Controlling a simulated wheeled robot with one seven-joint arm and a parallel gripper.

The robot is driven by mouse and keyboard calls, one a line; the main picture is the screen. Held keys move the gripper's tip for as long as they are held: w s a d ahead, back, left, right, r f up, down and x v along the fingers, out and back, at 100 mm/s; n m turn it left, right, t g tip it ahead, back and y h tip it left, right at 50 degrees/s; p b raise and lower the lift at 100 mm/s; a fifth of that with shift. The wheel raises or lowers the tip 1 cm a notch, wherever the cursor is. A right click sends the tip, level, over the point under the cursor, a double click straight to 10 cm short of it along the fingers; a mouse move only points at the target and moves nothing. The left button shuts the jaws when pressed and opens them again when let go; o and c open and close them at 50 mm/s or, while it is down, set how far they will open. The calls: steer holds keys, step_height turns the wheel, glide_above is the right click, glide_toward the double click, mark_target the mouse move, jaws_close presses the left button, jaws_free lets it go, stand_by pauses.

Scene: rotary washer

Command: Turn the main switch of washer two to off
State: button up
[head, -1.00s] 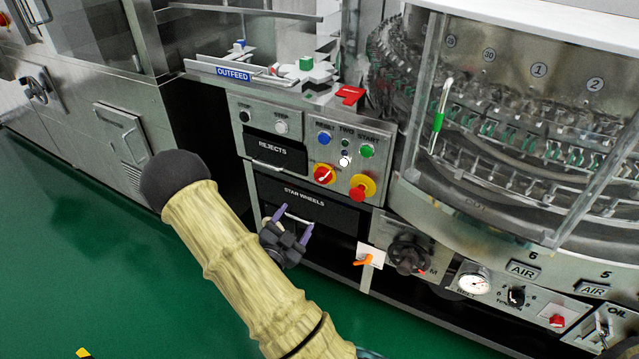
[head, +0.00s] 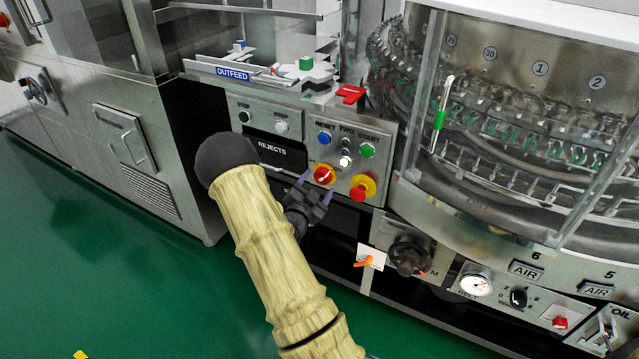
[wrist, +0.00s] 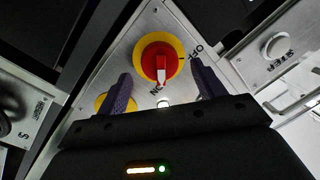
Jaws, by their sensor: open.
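The main switch (head: 324,175) is a red rotary knob on a yellow disc, on the panel marked TWO with RESET and START buttons. In the wrist view the red knob (wrist: 158,62) has a white pointer turned towards the ON mark (wrist: 156,90); the OFF mark (wrist: 194,52) is beside the disc. My gripper (head: 313,188) is just below and left of the switch in the head view, empty. In the wrist view my gripper (wrist: 164,88) has its two purple fingers apart, one on each side of the knob's lower part, with no visible contact.
A red mushroom button (head: 359,191) on yellow sits right of the switch. A blue button (head: 324,138), a white button (head: 345,161) and a green button (head: 367,150) are above. The REJECTS drawer (head: 275,151) is left. An orange-handled valve (head: 370,261) sticks out below.

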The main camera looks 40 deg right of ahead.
steer(key=shift+x, duration=1.2)
steer(key=shift+c, duration=0.2)
steer(key=c, duration=1)
steer(key=shift+o, duration=0.2)
